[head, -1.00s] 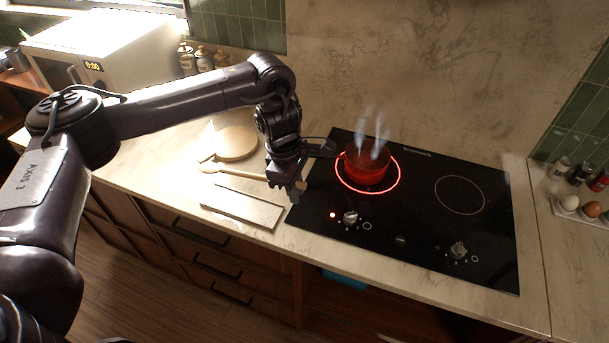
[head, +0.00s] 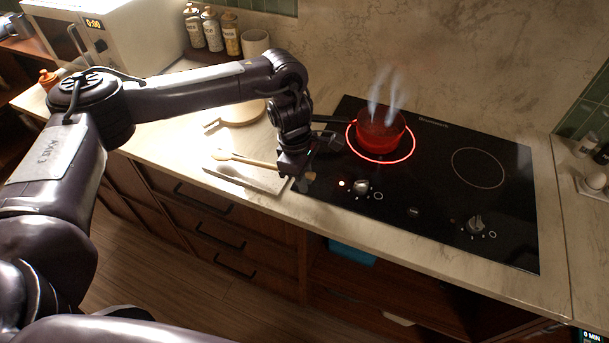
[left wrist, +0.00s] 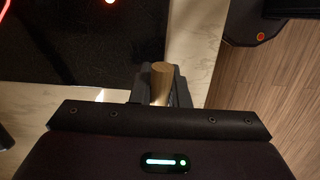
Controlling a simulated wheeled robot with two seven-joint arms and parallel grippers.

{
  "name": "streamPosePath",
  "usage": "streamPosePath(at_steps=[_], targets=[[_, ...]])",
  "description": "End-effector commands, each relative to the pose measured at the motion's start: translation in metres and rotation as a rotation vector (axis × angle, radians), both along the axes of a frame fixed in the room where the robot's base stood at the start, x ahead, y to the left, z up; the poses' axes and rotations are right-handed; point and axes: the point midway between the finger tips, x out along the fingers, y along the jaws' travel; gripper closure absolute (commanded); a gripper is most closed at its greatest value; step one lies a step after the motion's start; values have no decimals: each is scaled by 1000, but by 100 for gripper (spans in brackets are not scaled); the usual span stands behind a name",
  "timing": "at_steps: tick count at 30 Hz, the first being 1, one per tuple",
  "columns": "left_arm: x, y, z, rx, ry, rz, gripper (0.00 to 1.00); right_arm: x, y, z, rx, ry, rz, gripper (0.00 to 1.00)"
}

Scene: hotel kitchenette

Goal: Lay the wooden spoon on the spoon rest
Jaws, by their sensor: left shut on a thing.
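The wooden spoon (head: 248,161) is in my left gripper (head: 298,174), its bowl pointing left in the head view. The handle end (left wrist: 161,82) shows between the fingers in the left wrist view. My left gripper is shut on the handle near the hob's left edge. The flat, pale rectangular spoon rest (head: 262,184) lies on the counter left of the hob. The spoon overlaps the rest in the head view; I cannot tell whether it touches it. My right gripper is not in view.
A red glowing pot (head: 381,131) steams on a lit burner of the black hob (head: 440,190), close to my left gripper. A round board (head: 243,112) lies behind the spoon. Jars (head: 212,32) and a white microwave (head: 115,35) stand at the back left.

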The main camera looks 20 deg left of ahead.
Motion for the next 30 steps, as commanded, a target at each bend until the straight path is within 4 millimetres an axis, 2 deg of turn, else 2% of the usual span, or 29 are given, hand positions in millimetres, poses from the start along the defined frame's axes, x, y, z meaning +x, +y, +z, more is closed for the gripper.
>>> streamPosePath(at_steps=[8,9,15,24,26,30], targets=[[0,0,-2,0,-1,-1,100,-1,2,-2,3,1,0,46],[0,0,-2,0,-1,-1,84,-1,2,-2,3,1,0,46],[0,0,-2,0,-1,-1,60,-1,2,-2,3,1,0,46],[1,0,0,-1,-1,-1,60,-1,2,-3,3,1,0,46],[1,1,5,-2,-3,-1,60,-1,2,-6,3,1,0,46],[2,4,26,-1,-5,-1,60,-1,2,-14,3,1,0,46]])
